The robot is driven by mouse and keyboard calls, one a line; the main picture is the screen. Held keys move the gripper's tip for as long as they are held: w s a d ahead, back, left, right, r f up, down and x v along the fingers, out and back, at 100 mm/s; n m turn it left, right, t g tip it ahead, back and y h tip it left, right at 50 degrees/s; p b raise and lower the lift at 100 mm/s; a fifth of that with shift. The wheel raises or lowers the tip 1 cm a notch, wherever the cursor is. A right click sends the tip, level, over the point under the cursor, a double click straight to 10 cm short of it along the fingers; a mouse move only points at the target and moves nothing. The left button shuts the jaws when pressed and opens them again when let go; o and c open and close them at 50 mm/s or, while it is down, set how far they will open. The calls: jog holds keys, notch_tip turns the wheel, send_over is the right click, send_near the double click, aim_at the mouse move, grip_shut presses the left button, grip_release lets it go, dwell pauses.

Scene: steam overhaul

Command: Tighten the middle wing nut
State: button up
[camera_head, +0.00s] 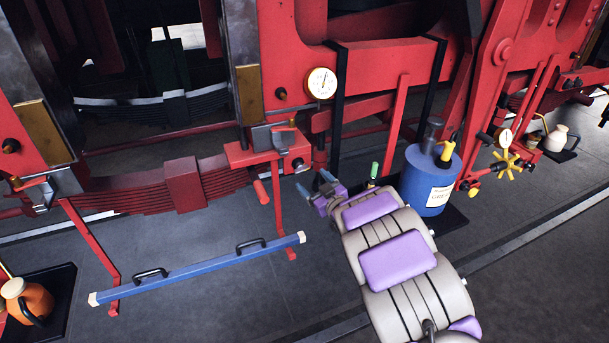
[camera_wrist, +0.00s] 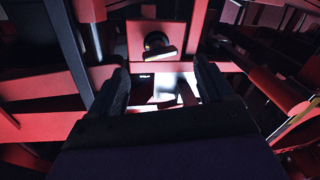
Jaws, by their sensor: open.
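My gripper (camera_head: 314,183) is in the middle of the head view, just below and right of a red bracket. It is open, and the wrist view shows its two dark fingers (camera_wrist: 161,68) apart with nothing between them. Ahead of the fingers in the wrist view, a dark round fitting with a flat brownish bar (camera_wrist: 160,49) sits on a red plate; it looks like the wing nut, apart from the fingers. In the head view a silver fitting (camera_head: 298,163) shows on the bracket's right end, but I cannot tell if it is the same part.
A blue bar (camera_head: 200,268) with two black handles crosses below the bracket (camera_head: 252,153). A round gauge (camera_head: 321,83) is above. An orange jug (camera_head: 26,301) is at lower left. Open floor lies in front.

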aim_at(303, 171)
jog(key=shift+b+x, duration=0.3)
jog(key=shift+x, duration=2.6)
jog(key=shift+c, duration=0.5)
jog(key=c, duration=0.9)
jog(key=shift+r+m+p, duration=0.15)
jog(key=shift+m+p, duration=0.45)
jog(key=shift+p, duration=0.6)
jog(key=shift+c, duration=0.2)
jog(key=shift+m+t+p, duration=0.3)
jog(key=shift+m+p, duration=0.7)
jog(key=shift+p, duration=0.25)
jog(key=o, duration=1)
jog(key=shift+o, duration=0.2)
